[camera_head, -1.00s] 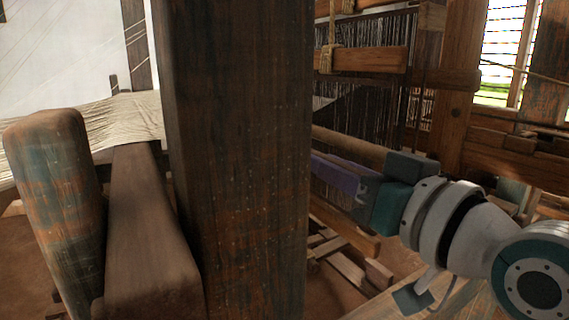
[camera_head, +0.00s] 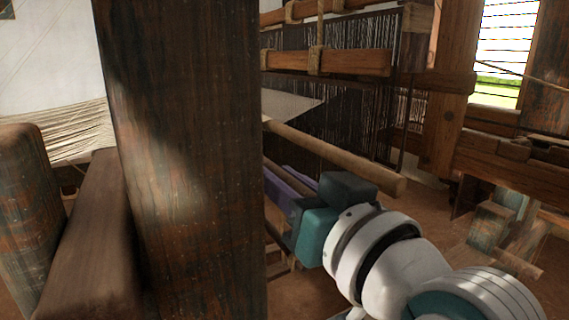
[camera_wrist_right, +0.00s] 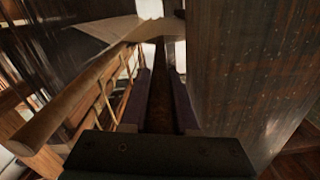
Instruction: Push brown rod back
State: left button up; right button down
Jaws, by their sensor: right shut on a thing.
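A round light-brown rod (camera_head: 335,158) runs from behind the dark post to a free end at the right in the head view. In the right wrist view the rod (camera_wrist_right: 70,100) lies left of the fingers, apart from them. My right gripper (camera_head: 279,187) is below the rod, close to the post; its fingertips are partly hidden. In the right wrist view my right gripper (camera_wrist_right: 161,95) has its two purple fingers on either side of a dark brown bar (camera_wrist_right: 160,85) and is shut on it. My left gripper is not in view.
A thick dark wooden post (camera_head: 185,150) stands close in front and blocks much of the loom. Pale cloth (camera_head: 75,130) and a brown beam (camera_head: 95,240) are at left. Dark warp threads and wooden bars (camera_head: 335,62) hang behind. A loom frame (camera_head: 500,160) stands at right.

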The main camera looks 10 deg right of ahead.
jog(key=shift+s+a, duration=0.1)
jog(key=shift+a, duration=0.1)
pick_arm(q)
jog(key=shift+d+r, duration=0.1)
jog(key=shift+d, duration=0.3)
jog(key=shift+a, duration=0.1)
pick_arm(e)
jog(key=c, duration=1.1)
grip_release()
jog(key=shift+o, duration=1.4)
jog(key=shift+a, duration=0.15)
jog(key=shift+o, duration=0.7)
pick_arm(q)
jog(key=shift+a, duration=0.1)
pick_arm(e)
jog(key=shift+r, duration=0.1)
